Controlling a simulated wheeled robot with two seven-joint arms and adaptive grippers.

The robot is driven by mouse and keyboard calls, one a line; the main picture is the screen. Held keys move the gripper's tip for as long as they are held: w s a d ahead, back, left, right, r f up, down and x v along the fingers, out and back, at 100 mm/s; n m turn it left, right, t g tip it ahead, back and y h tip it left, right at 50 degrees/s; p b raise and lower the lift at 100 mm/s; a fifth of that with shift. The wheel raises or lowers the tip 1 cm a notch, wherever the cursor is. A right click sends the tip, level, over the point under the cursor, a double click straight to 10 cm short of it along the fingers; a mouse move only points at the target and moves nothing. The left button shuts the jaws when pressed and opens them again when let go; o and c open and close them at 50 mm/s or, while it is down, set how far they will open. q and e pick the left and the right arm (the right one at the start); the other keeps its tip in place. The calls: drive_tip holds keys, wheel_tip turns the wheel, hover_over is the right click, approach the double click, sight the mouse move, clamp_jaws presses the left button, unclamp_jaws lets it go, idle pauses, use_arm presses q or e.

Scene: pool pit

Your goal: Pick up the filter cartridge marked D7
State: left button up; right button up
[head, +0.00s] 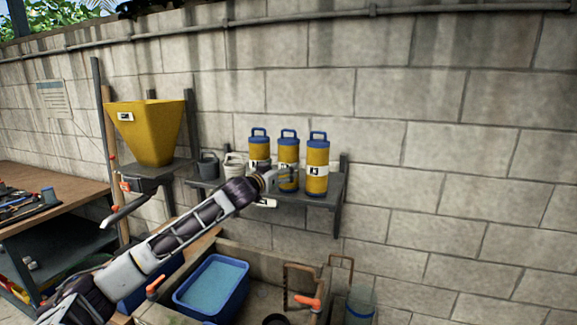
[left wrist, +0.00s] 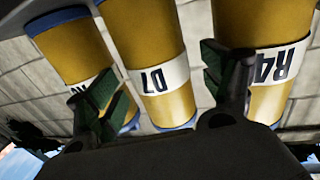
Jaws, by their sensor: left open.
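Three yellow filter cartridges with blue caps and handles stand upright in a row on a wall shelf. The cartridge marked D7 (left wrist: 160,78) is the middle one in the left wrist view, its white band reading D7. In the head view, the middle cartridge (head: 288,153) is partly hidden by my left gripper (head: 288,176). In the left wrist view, my left gripper (left wrist: 165,90) is open, with one finger on each side of D7. I cannot tell whether either finger touches it. My right gripper is not in view.
The cartridge marked R4 (left wrist: 265,30) and another cartridge (left wrist: 75,50) stand close on either side of D7. Grey and white pots (head: 208,166) sit left on the shelf (head: 330,195). A yellow hopper (head: 150,130) stands farther left. A blue tub (head: 213,287) lies below.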

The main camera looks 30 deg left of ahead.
use_arm(q)
drive_tip(key=shift+w, duration=0.1)
drive_tip(key=shift+w+r+p, duration=0.2)
drive_tip(key=shift+w+p, duration=0.25)
drive_tip(key=shift+w, duration=0.85)
drive_tip(key=shift+w+r+p, duration=0.1)
drive_tip(key=shift+w+p, duration=0.4)
drive_tip(key=shift+w, duration=0.7)
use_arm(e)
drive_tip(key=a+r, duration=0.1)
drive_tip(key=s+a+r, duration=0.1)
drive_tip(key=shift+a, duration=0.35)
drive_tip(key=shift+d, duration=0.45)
use_arm(q)
drive_tip(key=shift+c, duration=0.5)
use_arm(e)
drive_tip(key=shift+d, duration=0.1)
